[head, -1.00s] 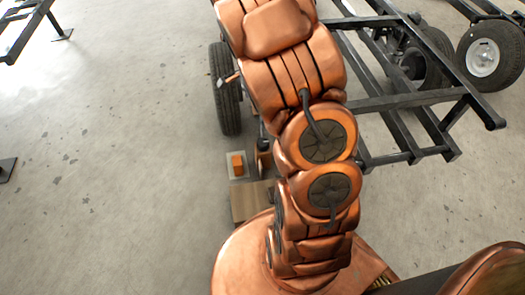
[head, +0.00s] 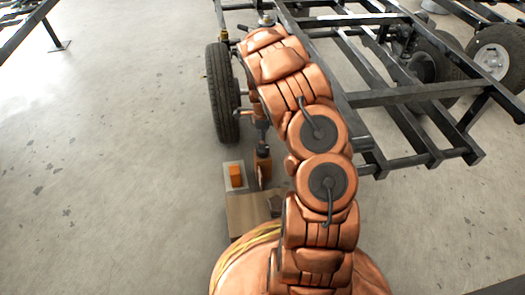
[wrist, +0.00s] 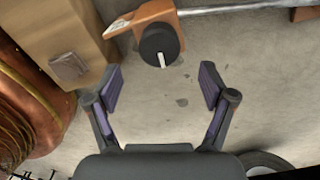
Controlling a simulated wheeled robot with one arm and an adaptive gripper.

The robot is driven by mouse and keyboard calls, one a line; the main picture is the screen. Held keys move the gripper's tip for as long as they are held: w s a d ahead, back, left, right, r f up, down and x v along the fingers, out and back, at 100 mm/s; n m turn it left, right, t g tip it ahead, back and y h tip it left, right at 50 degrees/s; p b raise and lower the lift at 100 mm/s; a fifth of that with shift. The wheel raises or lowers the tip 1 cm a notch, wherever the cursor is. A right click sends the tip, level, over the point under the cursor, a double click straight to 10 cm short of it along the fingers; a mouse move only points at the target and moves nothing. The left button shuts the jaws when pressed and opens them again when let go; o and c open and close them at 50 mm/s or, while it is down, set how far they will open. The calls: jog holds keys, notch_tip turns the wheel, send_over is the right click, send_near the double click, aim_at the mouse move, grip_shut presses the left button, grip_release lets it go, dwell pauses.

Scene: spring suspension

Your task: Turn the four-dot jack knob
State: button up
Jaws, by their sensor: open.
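In the wrist view a round black knob (wrist: 158,46) with a white pointer mark sits on an orange jack body (wrist: 148,12). A grey bar runs right from that body. No dots can be made out, so I cannot tell whether this is the four-dot knob. My gripper (wrist: 162,86) is open and empty, its two fingers apart on either side below the knob in the picture, not touching it.
A tan box (wrist: 52,28) stands left of the knob; a wooden box (head: 248,214) shows in the head view. An orange block (head: 235,174) lies on a pale plate. A wheel (head: 221,95) and dark trailer frame (head: 420,95) stand beyond.

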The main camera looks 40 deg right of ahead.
aim_at(263, 151)
notch_tip(263, 151, down, 7)
jog(key=b, duration=0.2)
jog(key=shift+b, duration=0.4)
jog(key=shift+c, duration=0.3)
jog(key=c, duration=1.1)
jog(key=shift+r, duration=0.1)
jog(key=shift+p, duration=0.35)
